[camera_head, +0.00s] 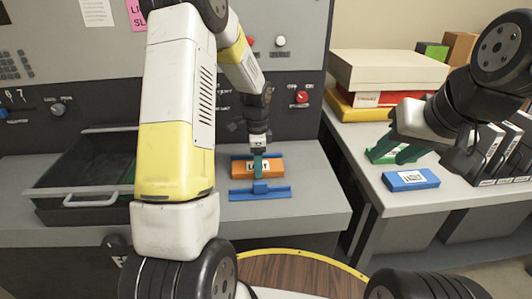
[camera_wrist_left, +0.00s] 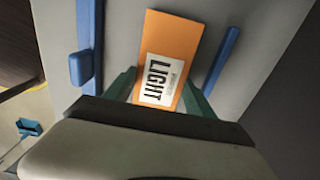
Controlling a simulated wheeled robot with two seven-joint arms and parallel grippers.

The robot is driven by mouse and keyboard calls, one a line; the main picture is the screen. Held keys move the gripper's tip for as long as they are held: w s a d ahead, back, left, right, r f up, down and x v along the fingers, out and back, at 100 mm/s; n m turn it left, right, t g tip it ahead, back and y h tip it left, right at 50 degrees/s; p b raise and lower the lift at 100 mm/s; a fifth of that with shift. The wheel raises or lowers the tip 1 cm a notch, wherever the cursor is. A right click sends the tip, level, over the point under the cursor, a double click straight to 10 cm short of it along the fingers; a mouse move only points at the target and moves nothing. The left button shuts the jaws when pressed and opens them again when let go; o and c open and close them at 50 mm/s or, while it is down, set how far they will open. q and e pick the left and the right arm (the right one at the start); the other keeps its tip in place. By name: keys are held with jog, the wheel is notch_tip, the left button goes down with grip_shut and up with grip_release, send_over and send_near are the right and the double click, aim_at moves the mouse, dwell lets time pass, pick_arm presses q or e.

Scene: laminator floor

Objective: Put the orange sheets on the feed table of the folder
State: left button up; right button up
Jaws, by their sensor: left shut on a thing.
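The orange sheets (camera_head: 272,168) are a flat orange block with a white label, lying between two blue guides on the grey feed table (camera_head: 312,200). In the left wrist view the label on the orange sheets (camera_wrist_left: 178,38) reads "LIGHT". My left gripper (camera_head: 258,166) has its green fingers on both sides of the sheets, shut on them from above; the wrist view shows the fingers (camera_wrist_left: 160,92) at their two long edges. I cannot tell whether the sheets touch the table. My right gripper (camera_head: 395,152) is over the right table, its green fingers apart and empty.
Blue guides (camera_head: 262,192) lie before and behind the sheets. A dark tray (camera_head: 70,205) stands at the left. On the right table are a blue labelled block (camera_head: 411,180), stacked boxes (camera_head: 388,70) and black file holders (camera_head: 490,155). A gap separates the tables.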

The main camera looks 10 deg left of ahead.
pick_arm(q)
jog(key=shift+f, duration=0.15)
jog(key=o, duration=1.7)
jog(key=shift+c, duration=0.2)
jog(key=s+r+n+t, duration=0.1)
jog(key=s+r+n, duration=0.1)
jog(key=r, duration=0.7)
jog(key=s+r+n, duration=0.1)
jog(key=s+r, duration=0.2)
jog(key=r, duration=0.7)
jog(key=s+d+r+n+t+h, duration=0.1)
jog(key=s+r+n+t, duration=0.1)
jog(key=s+n, duration=0.3)
jog(key=s+d+r+n+t+h, duration=0.1)
jog(key=s+r+n+t, duration=0.2)
jog(key=s, duration=1.1)
jog(key=r+n, duration=0.1)
jog(key=n, duration=0.2)
jog(key=shift+s+r, duration=0.15)
jog(key=shift+r, duration=0.1)
